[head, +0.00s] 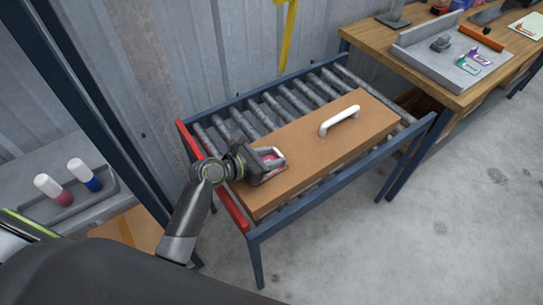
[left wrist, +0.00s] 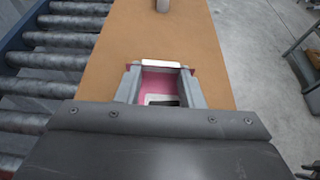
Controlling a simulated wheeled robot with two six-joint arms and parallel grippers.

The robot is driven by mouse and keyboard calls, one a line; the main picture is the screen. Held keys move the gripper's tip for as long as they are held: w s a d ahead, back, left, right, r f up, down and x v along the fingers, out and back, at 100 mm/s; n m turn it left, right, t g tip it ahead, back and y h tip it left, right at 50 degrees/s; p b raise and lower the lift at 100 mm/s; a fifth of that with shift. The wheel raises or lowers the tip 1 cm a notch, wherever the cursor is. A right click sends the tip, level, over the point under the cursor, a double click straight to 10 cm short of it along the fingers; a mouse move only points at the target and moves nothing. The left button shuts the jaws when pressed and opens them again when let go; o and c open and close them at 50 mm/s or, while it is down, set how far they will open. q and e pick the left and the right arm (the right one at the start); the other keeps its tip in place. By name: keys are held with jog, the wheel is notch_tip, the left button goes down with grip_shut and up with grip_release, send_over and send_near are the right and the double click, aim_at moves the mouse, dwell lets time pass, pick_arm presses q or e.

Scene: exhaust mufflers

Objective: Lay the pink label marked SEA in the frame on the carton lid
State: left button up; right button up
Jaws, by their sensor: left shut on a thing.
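My left gripper (head: 272,158) is over the near left end of the brown carton lid (head: 315,145). It is shut on a pink label (left wrist: 158,84), which lies between its two fingers in the left wrist view. The label has a white panel with a dark patch; its lettering cannot be read. A white strip (left wrist: 161,64) spans the fingertips. Thin dark red edges (left wrist: 193,71) show just outside the fingers and may belong to the frame on the lid, most of which is hidden. I cannot tell whether the label touches the lid. My right gripper is not in view.
The carton rests on a roller conveyor (head: 268,115) with blue rails. A grey tray (head: 430,57) with teal and purple labels is on the wooden bench at right. Two white-topped bottles stand at left.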

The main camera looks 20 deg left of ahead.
pick_arm(q)
jog(key=shift+f, duration=0.1)
jog(key=o, duration=0.9)
jog(key=shift+o, duration=0.2)
jog(key=shift+s+a+r, duration=0.15)
jog(key=shift+r, duration=0.05)
jog(key=v, duration=1.1)
jog(key=shift+s+a, duration=0.2)
jog(key=shift+s, duration=0.05)
